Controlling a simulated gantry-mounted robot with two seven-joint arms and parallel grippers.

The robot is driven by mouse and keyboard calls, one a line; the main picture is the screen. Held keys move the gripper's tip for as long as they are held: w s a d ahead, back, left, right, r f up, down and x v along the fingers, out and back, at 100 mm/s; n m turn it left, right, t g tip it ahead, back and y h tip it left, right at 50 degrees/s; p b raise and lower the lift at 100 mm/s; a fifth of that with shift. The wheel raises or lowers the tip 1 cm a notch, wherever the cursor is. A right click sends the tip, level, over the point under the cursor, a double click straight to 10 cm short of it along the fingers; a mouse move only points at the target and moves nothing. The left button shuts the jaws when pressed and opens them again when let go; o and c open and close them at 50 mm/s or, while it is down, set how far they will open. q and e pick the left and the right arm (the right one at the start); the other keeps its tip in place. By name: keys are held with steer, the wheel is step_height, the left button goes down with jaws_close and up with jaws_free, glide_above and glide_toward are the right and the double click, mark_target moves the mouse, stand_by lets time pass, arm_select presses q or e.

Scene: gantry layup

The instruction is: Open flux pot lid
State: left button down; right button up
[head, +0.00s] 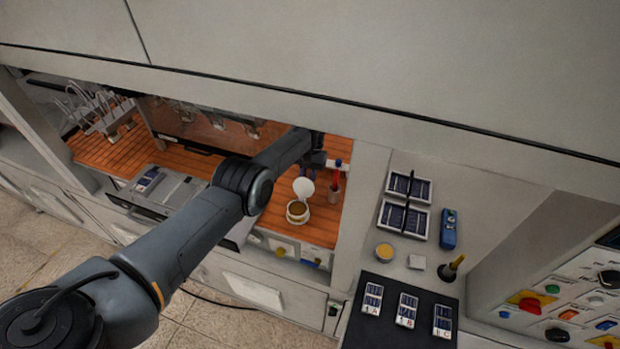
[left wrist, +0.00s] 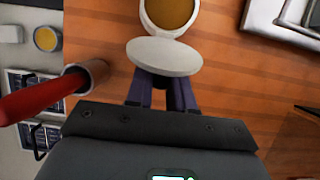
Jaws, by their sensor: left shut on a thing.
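The flux pot (head: 297,212) is a small white round pot with amber flux showing inside, on the wooden bench top. Its white lid (head: 303,187) stands raised at the pot's far edge, and the mouth is uncovered. In the left wrist view the pot (left wrist: 170,14) is partly cut off at the top, with the lid (left wrist: 165,57) between it and my gripper. My left gripper (left wrist: 162,92) is shut on the lid, its dark fingers partly under the lid's edge. In the head view the gripper (head: 309,172) is just behind the lid. My right gripper is not in view.
A red-handled tool (left wrist: 35,98) stands in a small cup (left wrist: 95,72) close beside my left gripper. A grey flat machine (head: 175,192) lies left of the pot. A partition separates the right-hand counter, with dark panels (head: 408,188) and a yellow-topped dish (head: 384,251).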

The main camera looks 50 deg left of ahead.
arm_select(q)
steer(key=shift+f, duration=0.2)
steer(key=c, duration=1.1)
jaws_free()
steer(key=shift+r, duration=0.1)
